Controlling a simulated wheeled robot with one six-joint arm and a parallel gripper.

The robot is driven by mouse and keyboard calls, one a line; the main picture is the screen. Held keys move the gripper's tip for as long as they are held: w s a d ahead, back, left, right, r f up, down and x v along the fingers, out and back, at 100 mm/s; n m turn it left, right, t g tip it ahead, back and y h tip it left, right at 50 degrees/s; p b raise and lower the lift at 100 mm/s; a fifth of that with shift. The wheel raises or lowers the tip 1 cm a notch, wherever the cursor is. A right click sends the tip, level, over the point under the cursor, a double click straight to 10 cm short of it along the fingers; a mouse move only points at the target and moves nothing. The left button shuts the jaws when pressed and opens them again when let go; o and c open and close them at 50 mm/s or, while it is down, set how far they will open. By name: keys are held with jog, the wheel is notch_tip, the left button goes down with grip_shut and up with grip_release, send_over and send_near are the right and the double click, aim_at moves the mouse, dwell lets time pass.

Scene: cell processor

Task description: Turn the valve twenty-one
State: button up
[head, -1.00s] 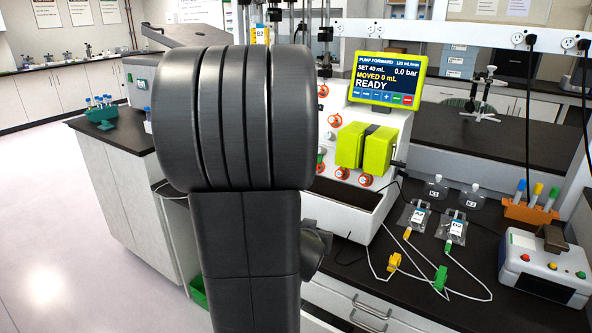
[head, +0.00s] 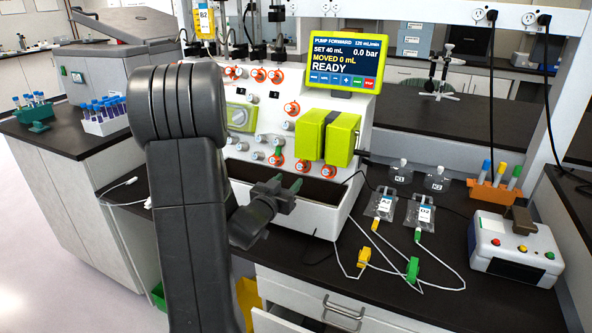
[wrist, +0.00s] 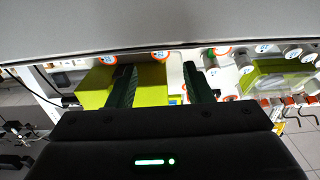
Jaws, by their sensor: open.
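The white cell processor (head: 262,118) carries several round valves with orange rings. One row is along the top (head: 258,75), one valve is in the middle (head: 291,108), and more are low down beside and under the lime pump block (head: 312,138). I cannot read their numbers, so I cannot tell which is twenty-one. My gripper (head: 287,184) is open and empty in front of the low valves, above the white trough. In the wrist view my gripper (wrist: 160,68) has its fingers apart, with an orange-ringed valve (wrist: 161,55) beyond the gap.
The trough's white wall (wrist: 160,25) crosses the top of the wrist view, close to the fingers. A display (head: 340,65) stands above the pump block. Bags with tubing (head: 380,204) and a control box (head: 515,247) lie on the bench at right.

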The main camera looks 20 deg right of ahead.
aim_at(299, 169)
jog(key=x, duration=0.7)
jog(key=shift+w+d+p, duration=0.1)
jog(key=shift+w+p, duration=0.1)
jog(key=shift+p, duration=0.1)
jog(key=c, duration=1)
jog(key=shift+s+n+t+y+b, duration=0.1)
jog(key=shift+n+t+y+b, duration=0.3)
jog(key=shift+n, duration=0.7)
jog(key=o, duration=1)
jog(key=b+v, duration=0.1)
jog(key=v, duration=1.2)
jog(key=shift+s+a, duration=0.25)
jog(key=shift+a, duration=0.05)
